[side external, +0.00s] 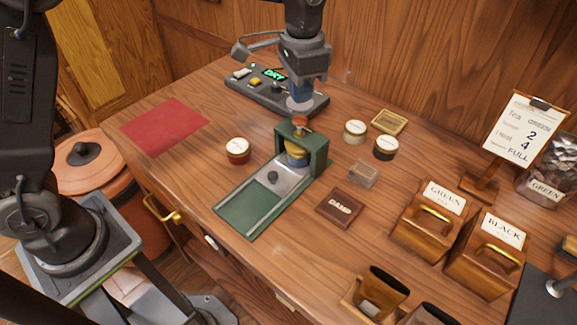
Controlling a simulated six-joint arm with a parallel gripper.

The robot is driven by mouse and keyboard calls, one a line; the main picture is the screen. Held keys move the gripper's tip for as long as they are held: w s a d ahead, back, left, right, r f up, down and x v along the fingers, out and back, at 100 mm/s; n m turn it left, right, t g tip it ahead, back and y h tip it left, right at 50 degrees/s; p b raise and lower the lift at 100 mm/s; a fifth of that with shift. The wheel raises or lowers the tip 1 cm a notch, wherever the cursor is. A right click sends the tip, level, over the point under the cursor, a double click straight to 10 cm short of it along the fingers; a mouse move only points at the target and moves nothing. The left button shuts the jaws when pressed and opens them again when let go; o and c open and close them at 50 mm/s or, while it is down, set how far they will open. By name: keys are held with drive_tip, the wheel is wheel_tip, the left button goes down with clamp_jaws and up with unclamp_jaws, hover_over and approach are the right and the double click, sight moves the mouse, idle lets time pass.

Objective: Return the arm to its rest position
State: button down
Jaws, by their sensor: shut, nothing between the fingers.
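My gripper (302,78) hangs from the top middle of the side external view, pointing down over the right part of the dark control station. It is shut and empty. Just below it, a small bluish cylinder with a pale base (301,97) shows at the station's right end; I cannot tell whether the fingertips touch it. The dark station (268,97) has a green lit display. In front of it stands the green press (318,150), with a copper-coloured knob on top and a yellow and blue mould (296,155) under its frame.
Round tins (238,149) (354,130) (386,148), a small clear box (363,174) and a "DAMP" plaque (339,208) surround the press. Wooden GREEN (427,232) and BLACK (484,262) boxes and a sign (526,132) stand right. A red mat (164,126) lies left.

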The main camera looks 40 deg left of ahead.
drive_tip(key=s+a+r+n+t, duration=0.2)
drive_tip(key=s+a+r, duration=0.25)
drive_tip(key=s, duration=0.35)
drive_tip(key=s+a+r+n+t, duration=0.2)
drive_tip(key=s+a+r, duration=0.1)
drive_tip(key=s+a, duration=0.4)
drive_tip(key=s+a+f+n+t, duration=0.1)
drive_tip(key=s+f+n, duration=0.1)
drive_tip(key=s, duration=0.6)
drive_tip(key=shift+s+f+t, duration=0.3)
drive_tip(key=shift+s+f, duration=0.05)
drive_tip(key=shift+f, duration=0.4)
